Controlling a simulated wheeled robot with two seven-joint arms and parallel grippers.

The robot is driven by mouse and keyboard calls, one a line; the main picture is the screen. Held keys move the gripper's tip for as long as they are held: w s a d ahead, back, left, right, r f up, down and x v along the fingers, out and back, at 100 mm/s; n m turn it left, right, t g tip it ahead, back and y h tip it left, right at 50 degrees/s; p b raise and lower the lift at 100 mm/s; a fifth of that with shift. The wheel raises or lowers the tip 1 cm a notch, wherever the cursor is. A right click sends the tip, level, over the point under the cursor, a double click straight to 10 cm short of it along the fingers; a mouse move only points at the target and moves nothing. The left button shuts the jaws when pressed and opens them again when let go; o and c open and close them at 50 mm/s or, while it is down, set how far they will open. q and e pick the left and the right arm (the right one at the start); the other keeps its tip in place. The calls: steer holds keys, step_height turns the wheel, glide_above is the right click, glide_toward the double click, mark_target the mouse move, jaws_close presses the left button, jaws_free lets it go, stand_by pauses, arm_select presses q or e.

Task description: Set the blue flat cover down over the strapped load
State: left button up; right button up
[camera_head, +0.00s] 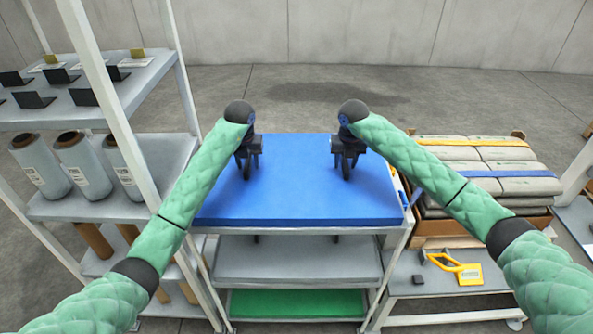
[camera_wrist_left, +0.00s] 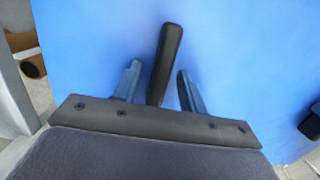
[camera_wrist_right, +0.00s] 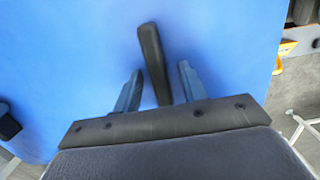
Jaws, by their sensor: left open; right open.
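The blue flat cover (camera_head: 300,205) lies flat on the top shelf of a grey rack. Two dark upright handles stand on it, one between the fingers of each gripper. My left gripper (camera_head: 248,165) is open around the left handle (camera_wrist_left: 165,62), with a finger on each side and gaps visible. My right gripper (camera_head: 347,163) is open around the right handle (camera_wrist_right: 153,62) in the same way. The strapped load (camera_head: 470,170), grey sacks with yellow and blue straps on a wooden pallet, stands to the right.
A shelf unit (camera_head: 150,75) with grey film rolls (camera_head: 82,160) and dark brackets stands at left. Below the cover are a grey shelf (camera_head: 300,262) and a green sheet (camera_head: 296,303). A low bench (camera_head: 430,290) with a yellow tool (camera_head: 455,265) stands in front of the load.

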arm_select(q)
steer(key=shift+w+f, duration=0.15)
arm_select(e)
steer(key=shift+w+f, duration=0.15)
arm_select(q)
steer(key=shift+s+r, duration=0.2)
steer(key=shift+s, duration=0.05)
steer(key=c, duration=0.3)
arm_select(e)
steer(key=shift+s+r, duration=0.2)
steer(key=c, duration=0.3)
arm_select(q)
steer(key=shift+w, duration=0.1)
jaws_close()
arm_select(e)
jaws_close()
arm_select(q)
steer(key=shift+r, duration=0.1)
arm_select(e)
steer(key=shift+r, duration=0.1)
